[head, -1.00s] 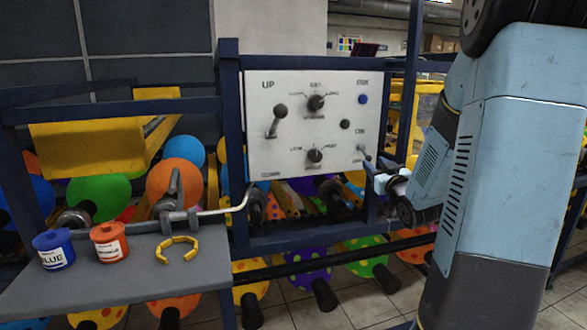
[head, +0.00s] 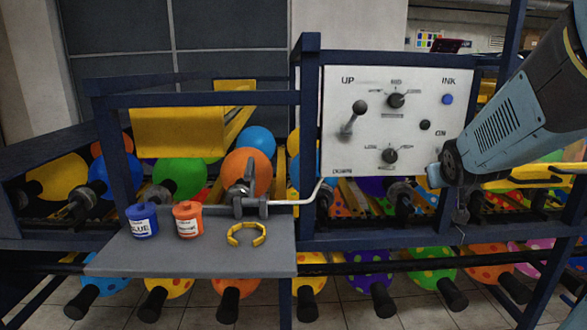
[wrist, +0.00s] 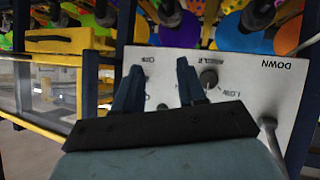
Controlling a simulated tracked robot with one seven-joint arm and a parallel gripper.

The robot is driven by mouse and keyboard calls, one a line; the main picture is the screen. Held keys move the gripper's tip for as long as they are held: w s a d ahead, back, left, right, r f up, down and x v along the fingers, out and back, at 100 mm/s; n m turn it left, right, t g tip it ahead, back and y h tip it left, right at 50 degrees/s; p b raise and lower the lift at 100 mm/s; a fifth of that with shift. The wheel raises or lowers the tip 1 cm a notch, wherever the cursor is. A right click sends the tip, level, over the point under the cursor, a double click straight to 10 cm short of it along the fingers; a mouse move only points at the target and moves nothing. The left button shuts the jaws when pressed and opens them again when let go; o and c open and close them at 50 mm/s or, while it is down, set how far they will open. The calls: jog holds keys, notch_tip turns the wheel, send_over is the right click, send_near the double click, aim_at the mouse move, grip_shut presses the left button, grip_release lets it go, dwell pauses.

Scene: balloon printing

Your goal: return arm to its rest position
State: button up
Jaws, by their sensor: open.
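My gripper (head: 434,176) is at the lower right of the white control panel (head: 350,88) in the head view, with my arm coming from the upper right. In the wrist view my gripper (wrist: 157,80) has its two dark blue fingers apart, with nothing between them. The panel (wrist: 270,92) appears upside down behind the fingers; I cannot tell whether they touch it. The panel has a lever (head: 352,118), dark knobs (head: 396,101) and a blue ink button (head: 447,99). The switch below "ON" is hidden behind my gripper.
A grey shelf (head: 200,255) at left holds a blue ink can (head: 142,222), an orange ink can (head: 187,220) and a yellow open ring (head: 246,235). Dark blue frame bars (head: 308,150) surround the panel. Several coloured balloons (head: 180,180) sit behind and below.

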jog(key=s+a+g+y, duration=0.1)
jog(key=s+a, duration=0.4)
jog(key=s, duration=0.5)
jog(key=s+a+g+y, duration=0.2)
jog(key=s+a+g, duration=0.2)
jog(key=s, duration=0.5)
jog(key=shift+s+a+g+y, duration=0.3)
jog(key=shift+s+a, duration=0.05)
jog(key=shift+a, duration=0.65)
jog(key=shift+r, duration=0.1)
